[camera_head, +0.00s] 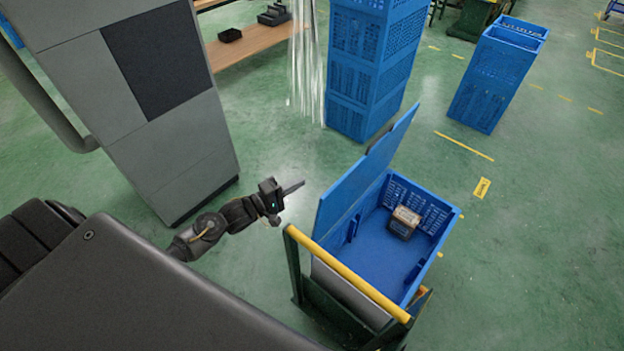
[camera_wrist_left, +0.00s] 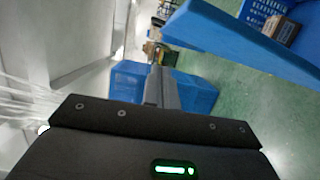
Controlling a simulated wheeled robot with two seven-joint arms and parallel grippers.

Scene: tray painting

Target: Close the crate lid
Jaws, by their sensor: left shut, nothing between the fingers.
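The blue crate (camera_head: 440,243) stands open on a cart in the head view. Its blue lid (camera_head: 342,204) is raised on the crate's left side, tilted upward. A small brown and dark box (camera_head: 404,222) lies inside the crate near the back wall. My left gripper (camera_head: 299,186) is shut and empty, left of the lid and apart from it in the picture. In the left wrist view the shut fingers (camera_wrist_left: 158,75) point forward, with the lid (camera_wrist_left: 235,40) at the upper right and the small box (camera_wrist_left: 281,30) beyond it. My right gripper is out of view.
The cart's yellow handle bar (camera_head: 345,272) runs along the crate's near left side. A grey cabinet (camera_head: 165,125) stands at the left. Stacked blue crates (camera_head: 370,70) stand behind, with another stack (camera_head: 495,80) farther right. Green floor is clear at the right.

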